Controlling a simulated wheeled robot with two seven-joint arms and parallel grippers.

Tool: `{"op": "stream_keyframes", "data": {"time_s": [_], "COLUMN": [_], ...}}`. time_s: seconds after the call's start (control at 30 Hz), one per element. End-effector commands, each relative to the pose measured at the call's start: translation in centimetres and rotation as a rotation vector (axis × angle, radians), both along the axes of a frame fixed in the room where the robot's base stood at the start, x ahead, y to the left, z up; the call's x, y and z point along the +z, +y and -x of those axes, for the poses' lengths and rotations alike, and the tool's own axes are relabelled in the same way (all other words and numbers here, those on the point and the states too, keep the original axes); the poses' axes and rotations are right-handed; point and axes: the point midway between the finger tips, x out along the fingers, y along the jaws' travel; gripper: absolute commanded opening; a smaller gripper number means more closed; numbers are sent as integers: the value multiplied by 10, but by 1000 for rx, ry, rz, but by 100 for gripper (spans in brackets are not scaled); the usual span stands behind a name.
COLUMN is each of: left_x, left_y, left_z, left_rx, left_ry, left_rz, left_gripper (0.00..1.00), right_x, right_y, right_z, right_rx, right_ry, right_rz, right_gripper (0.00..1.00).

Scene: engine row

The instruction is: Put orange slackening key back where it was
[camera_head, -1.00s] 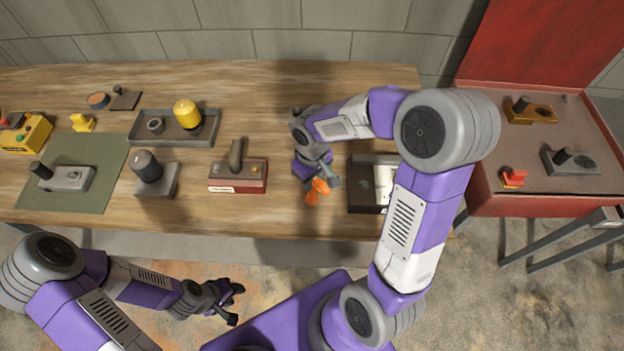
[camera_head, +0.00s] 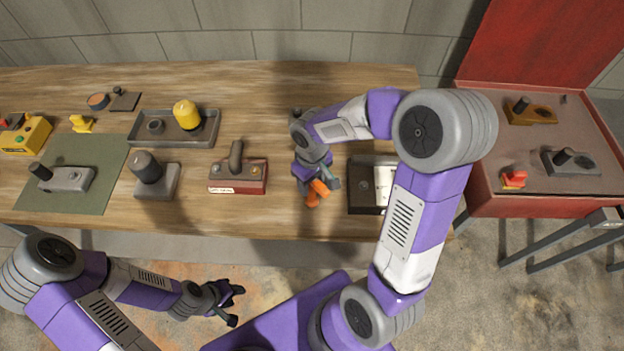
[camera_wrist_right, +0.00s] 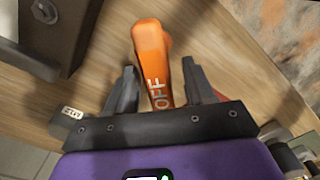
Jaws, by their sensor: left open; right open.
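The orange key (camera_head: 315,194), marked "OFF" in the right wrist view (camera_wrist_right: 152,55), is on or just above the wooden table near its front edge; I cannot tell which. My right gripper (camera_head: 322,184) is open over it. In the right wrist view, the key lies between the two spread fingers of the gripper (camera_wrist_right: 160,85), with gaps on both sides. My left gripper (camera_head: 232,303) is open and empty, in front of the table over the floor. The key's near end is hidden by my right gripper.
A black tray with a white card (camera_head: 362,185) lies right of the key, and a red block with a grey lever (camera_head: 238,177) left. Several other devices stand on the left table. A red cabinet (camera_head: 530,205) with devices stands at the right.

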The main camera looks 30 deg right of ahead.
Motion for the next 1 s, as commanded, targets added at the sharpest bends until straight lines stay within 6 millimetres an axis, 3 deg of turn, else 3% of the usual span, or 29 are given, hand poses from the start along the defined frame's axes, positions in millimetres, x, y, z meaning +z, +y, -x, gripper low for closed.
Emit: {"op": "stream_keyframes", "data": {"time_s": [0.53, 0.7, 1.0], "left_x": [17, 18, 18], "left_y": [0, 0, 0], "left_z": [0, 0, 0], "left_rx": [0, 0, 0], "left_ry": [0, 0, 0], "left_rz": [0, 0, 0], "left_gripper": [43, 43, 43], "right_x": [105, 119, 121], "right_y": [0, 0, 0], "right_z": [-1, 0, 0], "right_rx": [1, 0, 0], "right_ry": [-4, -2, 0], "right_rz": [0, 1, 0], "right_gripper": [54, 54, 54]}}
